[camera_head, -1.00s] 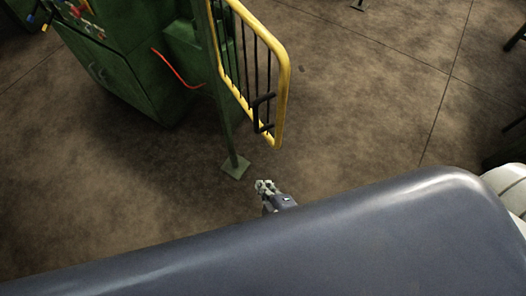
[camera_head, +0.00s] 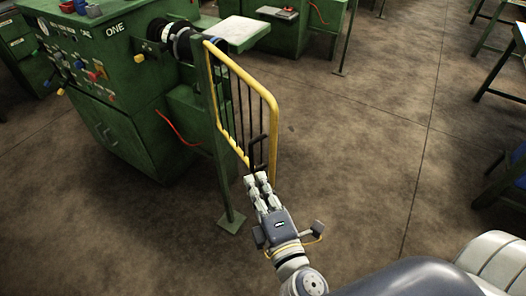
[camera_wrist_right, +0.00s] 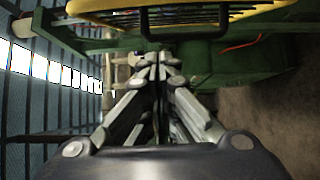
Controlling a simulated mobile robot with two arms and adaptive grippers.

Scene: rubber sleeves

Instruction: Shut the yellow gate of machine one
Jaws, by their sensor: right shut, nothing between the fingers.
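The yellow gate (camera_head: 274,120) is a yellow-framed panel with dark bars, hung on a green post (camera_head: 213,130) in the head view. It stands out from the post, swung away from machine one (camera_head: 112,85), the green machine marked "ONE". A black handle (camera_head: 257,152) is on its lower outer part. My right gripper (camera_head: 257,180) is shut and empty, its fingertips just below the gate's lower edge, close to the handle. In the right wrist view the gate (camera_wrist_right: 268,6) crosses the top, with the fingertips (camera_wrist_right: 157,60) below it. My left gripper is not in view.
A red cable (camera_head: 178,127) hangs at the machine's side. The post's foot plate (camera_head: 231,221) is on the floor. Another green machine (camera_head: 290,35) stands behind, and tables (camera_head: 503,80) stand at the right. The floor between is open.

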